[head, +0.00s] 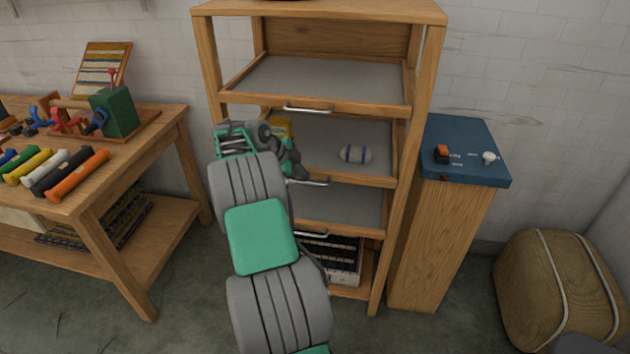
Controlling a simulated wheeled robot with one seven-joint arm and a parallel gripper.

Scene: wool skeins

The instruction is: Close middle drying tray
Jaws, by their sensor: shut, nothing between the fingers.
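The middle drying tray (385,150) is a grey-bottomed wooden tray in the wooden rack, with a metal handle (315,182) on its front rail. Its front rail looks roughly between the rack's front posts; I cannot tell whether any gap remains. My gripper (298,172) is shut and empty at the tray's front left, close to the handle. Whether it touches is unclear. My arm hides the left end of the front rail.
The top tray (320,80) and lower tray (345,207) are above and below it. A blue-topped cabinet (460,150) stands close at the right, with small items on top. A wooden workbench (100,190) with coloured rolls is at the left. A tan pouf (560,290) is at the lower right.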

